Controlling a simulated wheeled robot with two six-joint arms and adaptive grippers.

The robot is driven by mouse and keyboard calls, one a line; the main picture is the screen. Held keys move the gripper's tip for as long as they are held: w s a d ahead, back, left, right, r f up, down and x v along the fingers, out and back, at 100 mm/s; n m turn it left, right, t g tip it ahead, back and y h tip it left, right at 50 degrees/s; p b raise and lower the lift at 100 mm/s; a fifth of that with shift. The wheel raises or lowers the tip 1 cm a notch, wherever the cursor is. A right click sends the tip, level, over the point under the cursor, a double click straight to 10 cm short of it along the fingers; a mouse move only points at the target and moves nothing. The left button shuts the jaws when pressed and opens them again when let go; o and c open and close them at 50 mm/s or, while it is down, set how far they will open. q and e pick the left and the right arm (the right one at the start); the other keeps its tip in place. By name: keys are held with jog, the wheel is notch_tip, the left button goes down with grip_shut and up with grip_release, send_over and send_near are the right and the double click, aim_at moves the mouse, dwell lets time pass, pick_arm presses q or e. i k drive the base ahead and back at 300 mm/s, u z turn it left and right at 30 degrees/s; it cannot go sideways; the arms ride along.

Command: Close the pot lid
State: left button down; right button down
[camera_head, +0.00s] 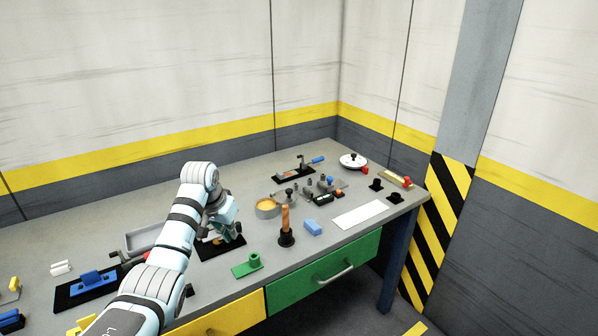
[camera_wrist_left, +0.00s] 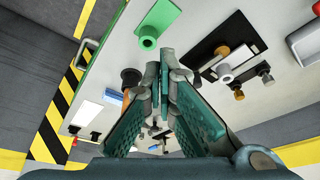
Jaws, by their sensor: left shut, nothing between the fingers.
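A round white lid-like disc (camera_head: 353,161) with a black knob lies at the far right of the table in the head view. I cannot tell whether a pot is under it. A small round pan (camera_head: 267,208) with orange contents stands near the table's middle, to the right of my left gripper. My left gripper (camera_head: 226,233) points down over a black mat and is shut and empty. In the wrist view its fingers (camera_wrist_left: 163,84) meet and hide part of the table. The disc and pan cannot be made out there. My right gripper is not in view.
An orange-handled upright tool (camera_head: 285,222), a blue block (camera_head: 312,228) and a green fixture (camera_head: 248,265) stand right of my left arm. A grey tray (camera_head: 145,241) lies behind it. Several small parts crowd the back right. A white plate (camera_head: 359,215) lies at the front right.

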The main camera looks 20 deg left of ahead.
aim_at(287, 196)
jog(key=i, duration=1.4)
jog(key=z, duration=0.05)
